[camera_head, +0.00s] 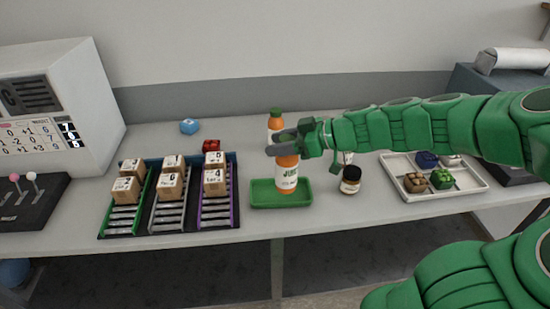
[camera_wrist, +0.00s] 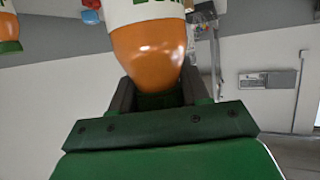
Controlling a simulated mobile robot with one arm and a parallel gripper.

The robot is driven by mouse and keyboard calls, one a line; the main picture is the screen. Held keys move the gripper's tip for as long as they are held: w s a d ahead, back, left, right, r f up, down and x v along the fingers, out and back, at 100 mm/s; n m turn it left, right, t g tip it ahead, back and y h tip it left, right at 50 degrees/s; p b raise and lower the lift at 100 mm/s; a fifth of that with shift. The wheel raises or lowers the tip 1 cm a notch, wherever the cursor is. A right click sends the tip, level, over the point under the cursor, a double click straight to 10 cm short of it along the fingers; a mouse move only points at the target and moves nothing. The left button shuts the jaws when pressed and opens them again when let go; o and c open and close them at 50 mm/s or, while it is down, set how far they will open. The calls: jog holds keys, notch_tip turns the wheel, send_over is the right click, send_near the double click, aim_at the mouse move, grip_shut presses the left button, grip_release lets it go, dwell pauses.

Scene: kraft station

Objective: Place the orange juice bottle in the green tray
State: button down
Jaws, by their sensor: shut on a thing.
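The orange juice bottle (camera_head: 288,178), orange with a white label, is upright between the fingers of my gripper (camera_head: 287,145). In the head view its lower end overlaps the green tray (camera_head: 264,201); I cannot tell whether it touches the tray floor. The bottle's top is hidden by my gripper.
A white divided tray (camera_head: 465,186) with several coloured items lies further right. A rack (camera_head: 150,228) with several small boxes is at left. Red (camera_head: 211,145) and blue (camera_head: 189,126) blocks lie behind it.

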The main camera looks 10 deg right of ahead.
jog(key=w+f, duration=0.5)
jog(key=f, duration=0.4)
jog(key=shift+w+a, duration=0.25)
jog(key=shift+w, duration=0.05)
jog(key=shift+f, duration=0.2)
jog(key=c, duration=0.5)
grip_release()
jog(key=shift+c, duration=0.2)
